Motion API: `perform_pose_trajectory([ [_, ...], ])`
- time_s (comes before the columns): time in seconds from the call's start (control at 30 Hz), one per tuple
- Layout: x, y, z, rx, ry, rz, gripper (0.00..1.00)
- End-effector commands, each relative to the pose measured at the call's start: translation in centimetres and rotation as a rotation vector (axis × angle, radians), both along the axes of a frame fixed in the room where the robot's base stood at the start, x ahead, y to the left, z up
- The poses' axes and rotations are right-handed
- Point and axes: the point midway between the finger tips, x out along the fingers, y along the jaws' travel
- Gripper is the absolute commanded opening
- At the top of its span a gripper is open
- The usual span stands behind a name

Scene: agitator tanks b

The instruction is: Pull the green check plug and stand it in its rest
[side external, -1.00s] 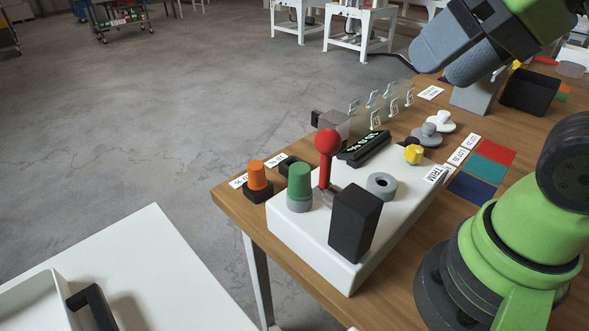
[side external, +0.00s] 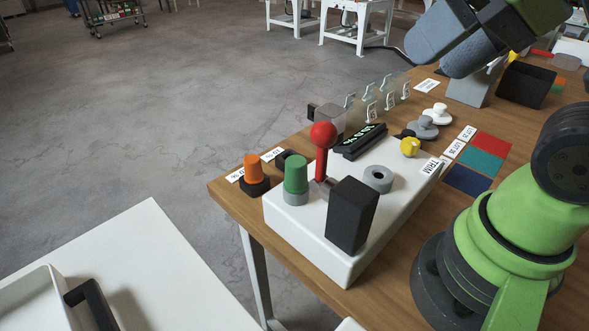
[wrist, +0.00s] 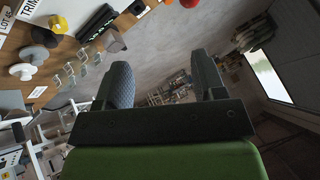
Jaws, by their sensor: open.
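The green plug (side external: 296,174) stands upright in a grey collar (side external: 296,198) at the left end of the white console. Behind it on the table, a low black holder (side external: 290,160) is partly hidden by the plug; it looks empty, and I cannot tell for certain whether it is the rest. An orange plug (side external: 254,167) stands in a similar black holder (side external: 255,188) to the left. My gripper (side external: 447,52) is high at the upper right, well away from the green plug, open and empty. Its two fingers also show apart in the wrist view (wrist: 165,80).
Clear tagged stands (side external: 371,105) line the table's far edge.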

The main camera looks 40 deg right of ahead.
Motion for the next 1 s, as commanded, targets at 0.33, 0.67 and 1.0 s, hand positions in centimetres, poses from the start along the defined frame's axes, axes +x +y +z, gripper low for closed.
perform_pose_trajectory([
  [0.33, 0.0, 0.0, 0.0, 0.000, 0.000, 0.000, 0.63],
  [0.67, 1.8, 0.4, 0.5, 0.031, 0.108, -0.032, 0.69],
  [1.0, 10.2, 3.0, -1.6, 0.061, 0.527, -0.253, 0.69],
])
